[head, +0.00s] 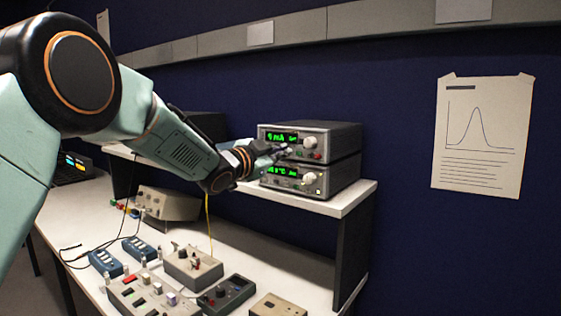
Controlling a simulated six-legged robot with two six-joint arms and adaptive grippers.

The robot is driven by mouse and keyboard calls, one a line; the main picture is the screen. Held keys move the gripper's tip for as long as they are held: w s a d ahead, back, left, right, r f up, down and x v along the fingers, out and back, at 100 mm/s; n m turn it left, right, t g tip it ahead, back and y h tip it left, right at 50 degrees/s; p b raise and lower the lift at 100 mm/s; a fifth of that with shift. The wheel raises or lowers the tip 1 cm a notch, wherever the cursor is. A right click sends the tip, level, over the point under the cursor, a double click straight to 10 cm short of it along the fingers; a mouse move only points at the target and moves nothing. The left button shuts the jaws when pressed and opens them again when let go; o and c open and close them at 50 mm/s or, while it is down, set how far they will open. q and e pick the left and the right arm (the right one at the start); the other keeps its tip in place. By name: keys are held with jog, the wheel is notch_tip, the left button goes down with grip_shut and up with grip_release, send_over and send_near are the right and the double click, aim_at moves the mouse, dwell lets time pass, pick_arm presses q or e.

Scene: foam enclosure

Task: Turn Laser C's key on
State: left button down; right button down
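Two grey electronic units with green displays are stacked on a white shelf. The upper unit (335,137) and the lower unit (342,176) each have a pale round knob on the front. No label marking Laser C is legible, and I cannot make out a key. My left gripper (280,153) is at the front of the upper unit, below its display and left of its knob. It hides part of that panel. I cannot tell whether it touches the panel or whether its fingers are open. My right gripper is out of view.
The white shelf (345,203) stands above the bench. On the bench are a beige box (168,204), several blue modules and control boxes, a dark control box (226,294) and cables. A graph sheet (482,135) hangs on the dark blue wall.

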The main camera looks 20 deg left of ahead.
pick_arm(q)
jog(key=m+b, duration=0.2)
jog(key=m, duration=0.1)
jog(key=m+b, duration=0.5)
jog(key=m, duration=0.2)
jog(key=shift+d+f+b, duration=0.15)
jog(key=shift+f+b, duration=0.2)
jog(key=shift+f, duration=0.1)
dwell(0.3)
jog(key=c, duration=1.6)
grip_release()
jog(key=shift+s+r, duration=0.25)
jog(key=shift+o, duration=0.4)
jog(key=shift+w, duration=0.1)
